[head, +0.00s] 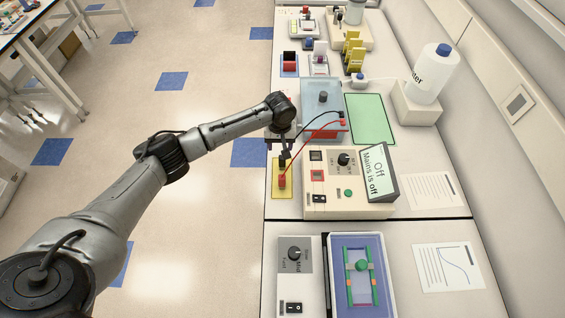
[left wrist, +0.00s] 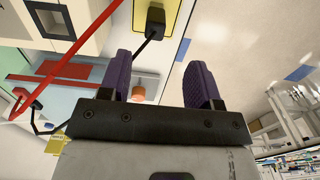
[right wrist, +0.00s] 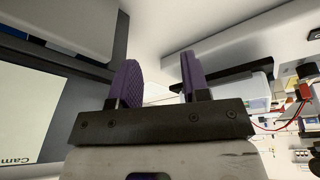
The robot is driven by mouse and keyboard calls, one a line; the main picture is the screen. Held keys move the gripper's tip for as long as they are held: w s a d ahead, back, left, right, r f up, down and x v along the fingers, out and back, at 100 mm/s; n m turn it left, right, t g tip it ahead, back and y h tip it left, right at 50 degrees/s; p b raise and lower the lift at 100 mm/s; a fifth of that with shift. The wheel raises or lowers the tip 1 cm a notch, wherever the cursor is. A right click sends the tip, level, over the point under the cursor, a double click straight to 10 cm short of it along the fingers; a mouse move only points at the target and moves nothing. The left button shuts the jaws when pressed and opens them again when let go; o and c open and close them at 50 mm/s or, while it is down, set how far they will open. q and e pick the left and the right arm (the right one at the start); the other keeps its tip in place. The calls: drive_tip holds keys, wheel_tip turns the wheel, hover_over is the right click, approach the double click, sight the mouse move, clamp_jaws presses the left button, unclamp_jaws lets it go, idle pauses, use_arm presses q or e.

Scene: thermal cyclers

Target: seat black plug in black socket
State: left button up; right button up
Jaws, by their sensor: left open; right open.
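The black plug (head: 284,157) is on a yellow mat (head: 277,192) at the bench's left edge, its black lead running to the lidded tank (head: 318,94). In the left wrist view the plug (left wrist: 155,20) lies beyond the fingertips, not between them. The black socket (head: 316,156) is a dark square on the power supply's face (head: 335,205), right of the mat. My left gripper (head: 279,146) is open and empty beside the plug; its fingers (left wrist: 160,80) show purple pads. My right gripper (right wrist: 158,80) is open and empty, outside the head view.
A red plug (head: 282,181) stands on the mat near the black one, and its red lead (head: 308,138) arches to the tank. A red-framed socket (head: 317,175) lies below the black one. A green mat (head: 371,119) is clear.

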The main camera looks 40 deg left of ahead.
sight(282, 160)
use_arm(q)
wheel_tip(282, 160, down, 5)
drive_tip(key=shift+r, duration=0.1)
drive_tip(key=f, duration=0.4)
drive_tip(key=shift+w+d+f, duration=0.15)
drive_tip(key=shift+w+d, duration=0.1)
drive_tip(key=shift+d, duration=0.05)
drive_tip(key=shift+f, duration=0.55)
drive_tip(key=c, duration=1)
drive_tip(key=shift+r, duration=0.1)
